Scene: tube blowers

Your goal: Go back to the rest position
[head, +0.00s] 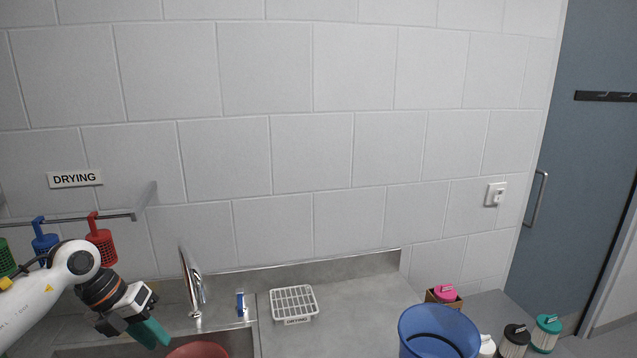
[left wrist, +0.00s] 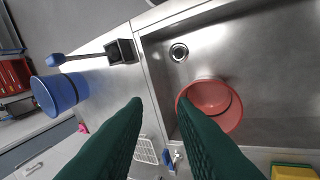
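My left gripper (head: 148,332) is at the lower left of the head view, above the sink and pointing down to the right. In the left wrist view its two green fingers (left wrist: 160,108) stand apart with nothing between their tips, so it is open and empty. Beyond the fingers a red bowl (left wrist: 222,112) is in the metal sink (left wrist: 260,60). The bowl's edge also shows at the bottom of the head view (head: 198,350). My right gripper is not in view.
The tap (head: 194,285) stands close right of my left gripper. A rail (head: 120,216) with hanging baskets is at the left. A white drying rack (head: 294,301), a blue bin (head: 438,330) and several lidded containers lie right. The counter's middle is mostly clear.

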